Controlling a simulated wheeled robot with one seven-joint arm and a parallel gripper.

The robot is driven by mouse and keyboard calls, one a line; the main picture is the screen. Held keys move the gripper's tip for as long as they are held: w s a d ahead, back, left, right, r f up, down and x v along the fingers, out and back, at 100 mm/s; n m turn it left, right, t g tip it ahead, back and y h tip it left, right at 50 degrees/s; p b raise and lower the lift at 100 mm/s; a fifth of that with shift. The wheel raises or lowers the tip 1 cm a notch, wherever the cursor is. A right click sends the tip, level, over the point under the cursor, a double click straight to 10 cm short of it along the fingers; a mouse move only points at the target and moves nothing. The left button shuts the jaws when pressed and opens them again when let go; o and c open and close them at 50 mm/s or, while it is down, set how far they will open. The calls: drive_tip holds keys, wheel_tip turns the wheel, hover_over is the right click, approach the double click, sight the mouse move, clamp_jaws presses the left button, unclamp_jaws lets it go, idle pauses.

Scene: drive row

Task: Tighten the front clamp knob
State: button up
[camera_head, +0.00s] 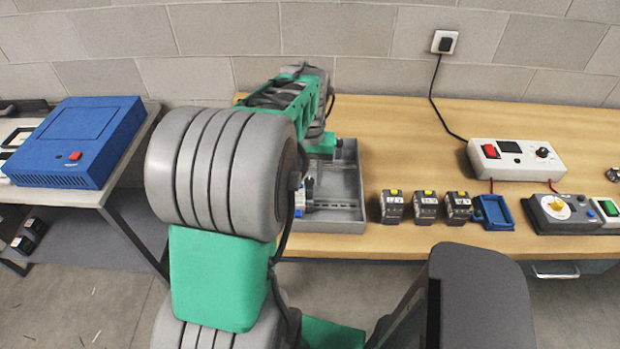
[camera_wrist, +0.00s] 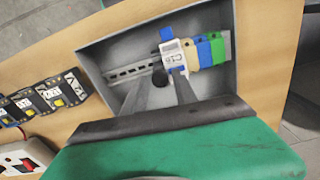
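A grey open tray (camera_head: 345,225) on the bench holds a slotted metal rail (camera_head: 335,205). In the wrist view the rail (camera_wrist: 128,72) carries a white module (camera_wrist: 174,58) and tan, blue and green blocks (camera_wrist: 208,50). A small round black knob (camera_wrist: 160,84) shows below the rail, beside the white module; I cannot tell whether it is the front clamp knob. My gripper (camera_wrist: 158,88) is over the tray, its two grey fingers apart, with the black knob showing between their tips. I see no contact. In the head view my arm hides the gripper and most of the blocks.
Several black modules (camera_head: 425,207) stand right of the tray. Beyond them are a blue holder (camera_head: 492,212), a knob box (camera_head: 562,214) and a white supply box (camera_head: 515,160) with a cable. A blue case (camera_head: 75,140) sits on the left table. Bare wood lies behind the modules.

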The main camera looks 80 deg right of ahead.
clamp_jaws()
drive_tip(key=shift+w, duration=0.15)
idle(0.4)
drive_tip(key=m, duration=0.3)
drive_tip(key=shift+m+p, duration=0.3)
drive_tip(key=shift+m, duration=0.1)
drive_tip(key=m, duration=0.5)
drive_tip(key=shift+m+p, duration=0.3)
drive_tip(key=shift+m, duration=0.1)
drive_tip(key=m, duration=0.4)
drive_tip(key=shift+w, duration=0.1)
drive_tip(key=m, duration=0.4)
drive_tip(key=shift+p, duration=0.35)
drive_tip(key=o, duration=1)
unclamp_jaws()
